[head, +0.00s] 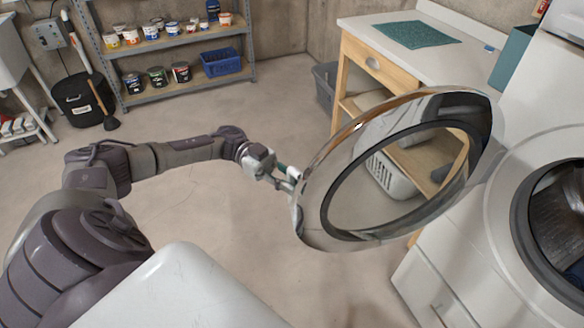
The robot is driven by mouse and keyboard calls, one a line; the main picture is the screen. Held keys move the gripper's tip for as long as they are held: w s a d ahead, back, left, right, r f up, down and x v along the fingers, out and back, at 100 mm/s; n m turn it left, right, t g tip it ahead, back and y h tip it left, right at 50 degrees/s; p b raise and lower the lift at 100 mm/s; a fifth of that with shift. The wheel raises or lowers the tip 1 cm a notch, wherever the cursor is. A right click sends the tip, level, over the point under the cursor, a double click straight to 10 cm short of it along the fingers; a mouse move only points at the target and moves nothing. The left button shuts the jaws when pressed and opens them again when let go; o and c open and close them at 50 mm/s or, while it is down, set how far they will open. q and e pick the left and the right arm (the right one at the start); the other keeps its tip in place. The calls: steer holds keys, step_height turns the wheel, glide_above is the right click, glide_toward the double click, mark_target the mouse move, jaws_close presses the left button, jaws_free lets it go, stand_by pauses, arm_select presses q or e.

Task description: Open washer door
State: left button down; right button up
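The washer door (312,178), a round chrome ring with a see-through middle, stands swung wide open from the white washer (505,165) at the right. The drum opening (562,225) is uncovered and shows a metal drum inside. My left arm reaches in from the left, and its gripper (289,182) is at the door's left rim, the edge far from the washer. The fingertips are small and partly hidden against the rim, so I cannot tell whether they are shut on it or only touching. My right gripper is out of view.
A wooden table with a white top (385,62) stands behind the door, with a white laundry basket (390,177) seen through the ring. A metal shelf (180,47) with paint cans and a black bucket (84,98) stand at the back left. The floor between is clear.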

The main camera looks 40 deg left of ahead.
arm_select(q)
steer(key=c, duration=1.1)
jaws_free()
steer(key=shift+s+a, duration=0.1)
steer(key=shift+a, duration=0.05)
steer(key=a, duration=1.2)
steer(key=shift+w, duration=0.25)
steer(key=shift+d+f, duration=0.1)
steer(key=shift+f, duration=0.05)
